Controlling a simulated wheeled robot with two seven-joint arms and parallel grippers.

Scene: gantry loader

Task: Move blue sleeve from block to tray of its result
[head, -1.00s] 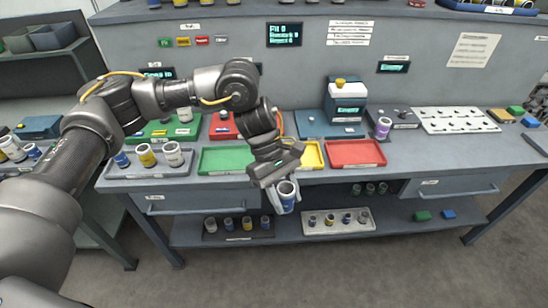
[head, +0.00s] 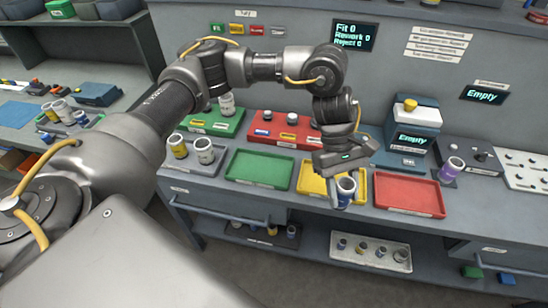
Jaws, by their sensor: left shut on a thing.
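My left gripper (head: 342,184) is shut on a blue sleeve (head: 346,189) with a pale rim and an open, dark top. It holds the sleeve at the front right of the yellow tray (head: 309,184), which the gripper and sleeve partly cover. The height of the sleeve over the tray is hard to tell. The green tray (head: 258,168) lies to the left and the red tray (head: 409,195) to the right; both look empty. I cannot make out which part is the block. My right gripper is not in view.
A blue-grey machine (head: 412,128) reads "Empty". A purple sleeve (head: 451,170) stands at right. A lower shelf holds a sleeve rack (head: 371,252).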

